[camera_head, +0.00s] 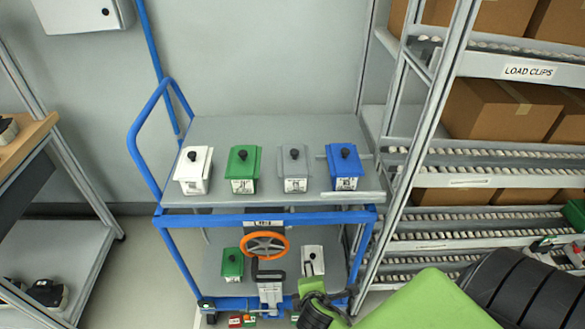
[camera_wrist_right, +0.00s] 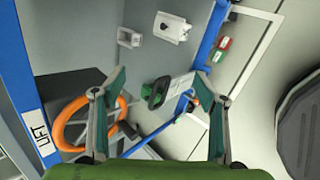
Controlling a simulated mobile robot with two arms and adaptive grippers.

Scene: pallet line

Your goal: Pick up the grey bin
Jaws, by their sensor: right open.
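The grey bin (camera_head: 295,168) has a grey lid with a black knob. It stands upright on the cart's top shelf (camera_head: 265,133), third from the left, between the green bin (camera_head: 243,168) and the blue bin (camera_head: 346,165). My right gripper is open and empty in the right wrist view (camera_wrist_right: 160,85), its fingers spread. It is low at the cart's front, below the grey bin and apart from it. In the head view the gripper is hard to make out near the cart's lower right corner. My left gripper is not in view.
A white bin (camera_head: 193,170) stands at the top shelf's left end. An orange wheel (camera_head: 264,245) sits at the cart's front; a lower green bin (camera_head: 231,264) stands beside it. A roller rack (camera_head: 430,120) with boxes stands right; a wooden-topped bench (camera_head: 25,150) stands left.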

